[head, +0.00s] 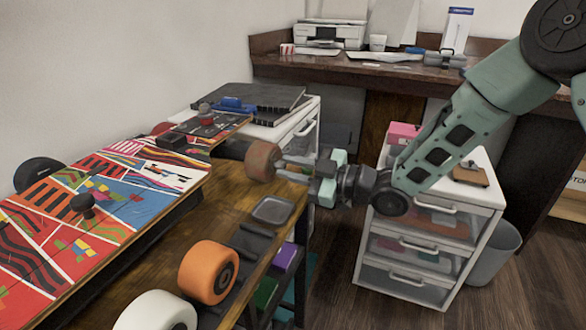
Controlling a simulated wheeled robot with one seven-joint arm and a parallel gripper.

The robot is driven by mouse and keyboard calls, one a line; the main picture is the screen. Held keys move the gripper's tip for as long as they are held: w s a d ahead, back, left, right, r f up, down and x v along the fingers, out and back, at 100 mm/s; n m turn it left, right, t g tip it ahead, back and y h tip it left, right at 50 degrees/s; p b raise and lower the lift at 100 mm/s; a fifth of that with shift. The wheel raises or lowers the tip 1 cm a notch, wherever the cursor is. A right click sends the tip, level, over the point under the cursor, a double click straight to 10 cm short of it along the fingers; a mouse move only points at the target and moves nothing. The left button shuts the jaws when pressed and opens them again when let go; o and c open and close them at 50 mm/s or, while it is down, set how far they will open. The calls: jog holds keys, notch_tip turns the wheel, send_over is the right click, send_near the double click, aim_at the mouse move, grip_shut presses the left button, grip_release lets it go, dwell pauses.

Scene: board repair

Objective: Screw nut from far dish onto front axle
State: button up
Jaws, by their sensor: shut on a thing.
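A brown wheel (263,161) sits at the edge of the workbench, beside the patterned board; the axle inside it is not visible. My gripper (284,168) reaches in from the right, with its fingertips at the wheel's outer face. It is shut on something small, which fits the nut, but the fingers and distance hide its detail. A shallow grey dish (272,210) lies on the bench below the gripper, and no nut can be made out in it. I cannot tell whether the held nut touches the axle.
An orange wheel (208,272) and a white wheel (157,311) stand at the near bench edge. The patterned board (110,205) fills the left of the bench. A white drawer unit (425,235) stands right of the bench, under my arm. Open floor lies between them.

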jog(key=shift+a, duration=0.15)
dwell(0.4)
jog(key=m+p, duration=0.2)
jog(key=shift+r+m+p, duration=0.15)
jog(key=shift+m+p, duration=0.2)
jog(key=shift+m, duration=0.05)
jog(key=shift+m+p, duration=0.9)
jog(key=shift+m, duration=0.3)
jog(key=shift+f+m, duration=0.2)
jog(key=shift+m, duration=0.1)
